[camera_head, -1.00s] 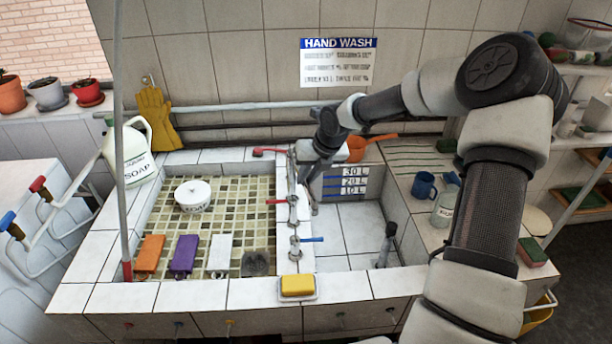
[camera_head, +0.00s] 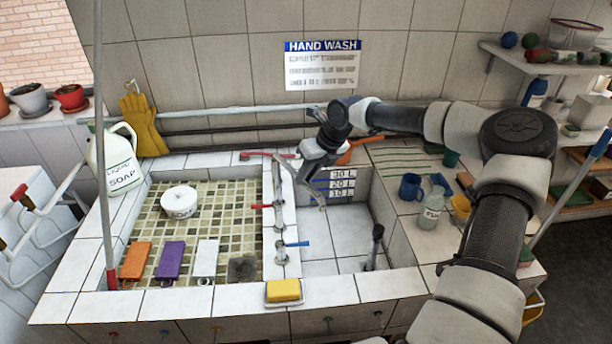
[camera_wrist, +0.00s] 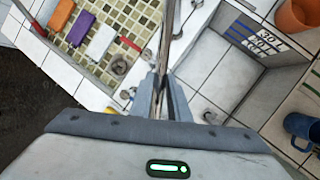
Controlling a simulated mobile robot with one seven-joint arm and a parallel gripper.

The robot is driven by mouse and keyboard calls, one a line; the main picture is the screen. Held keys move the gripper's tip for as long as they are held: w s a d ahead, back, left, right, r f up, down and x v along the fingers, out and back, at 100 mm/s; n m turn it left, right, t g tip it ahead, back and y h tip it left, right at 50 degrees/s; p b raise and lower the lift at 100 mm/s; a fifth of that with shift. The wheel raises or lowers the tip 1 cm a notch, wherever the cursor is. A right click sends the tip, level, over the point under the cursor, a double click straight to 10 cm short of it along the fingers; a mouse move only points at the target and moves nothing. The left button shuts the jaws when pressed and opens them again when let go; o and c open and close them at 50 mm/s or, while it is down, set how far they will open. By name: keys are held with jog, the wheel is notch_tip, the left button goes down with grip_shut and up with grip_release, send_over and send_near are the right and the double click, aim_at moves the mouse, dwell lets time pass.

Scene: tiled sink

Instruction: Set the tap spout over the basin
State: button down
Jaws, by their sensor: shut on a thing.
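The tap spout (camera_head: 317,198) is a thin grey curved tube at the divider between the mosaic-tiled area and the deep white basin (camera_head: 335,235). In the head view its visible end hangs over the back left part of the basin. My gripper (camera_head: 303,178) is shut on the spout above the divider. In the wrist view the spout (camera_wrist: 170,40) runs up from between my fingers (camera_wrist: 161,85). The tap's pipework (camera_head: 280,225) stands along the divider, with a red handle (camera_head: 260,206) and a blue handle (camera_head: 298,244). My wrist partly hides the spout.
A yellow sponge (camera_head: 283,290) lies on the front rim. A white round tub (camera_head: 179,201) stands on the mosaic. A blue mug (camera_head: 411,187) and a bottle (camera_head: 432,212) stand right of the basin. A dark upright post (camera_head: 375,245) rises in the basin's front right.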

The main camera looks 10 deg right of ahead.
jog(key=c, duration=1.7)
grip_release()
jog(key=shift+o, duration=0.2)
jog(key=v, duration=1.7)
jog(key=shift+r, duration=0.2)
jog(key=shift+c, duration=0.3)
